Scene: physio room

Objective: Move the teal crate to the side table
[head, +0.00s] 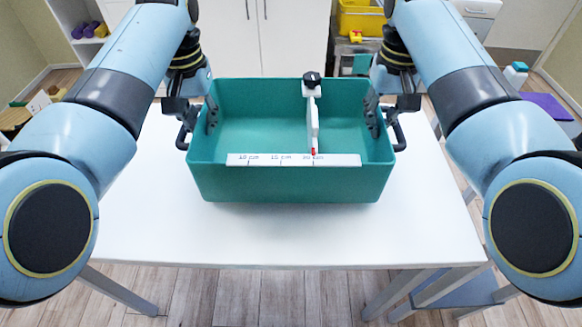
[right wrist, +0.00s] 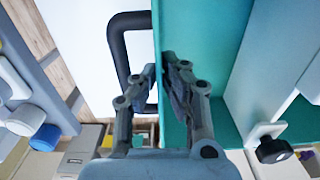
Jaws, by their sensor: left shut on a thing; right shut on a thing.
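The teal crate (head: 290,185) is over the middle of the white table (head: 150,235), upright and level. I cannot tell whether its base touches the tabletop. It has a dark handle at each end. My left gripper (head: 198,120) is shut on its left end wall. My right gripper (head: 386,118) is shut on its right end wall. In the right wrist view, my right fingers (right wrist: 161,68) pinch the teal wall (right wrist: 180,25) beside the black handle (right wrist: 117,45). A white rail with a black knob (head: 311,80) and a scale strip (head: 250,159) span the crate. I cannot tell which surface is the side table.
At the right, a white bottle with a blue cap (head: 516,74) and a purple item (head: 548,106) are partly behind my arm. A blue-grey low surface (head: 458,292) shows at lower right. A yellow bin (head: 362,18) and white cabinets (head: 262,35) are behind. The tabletop front is clear.

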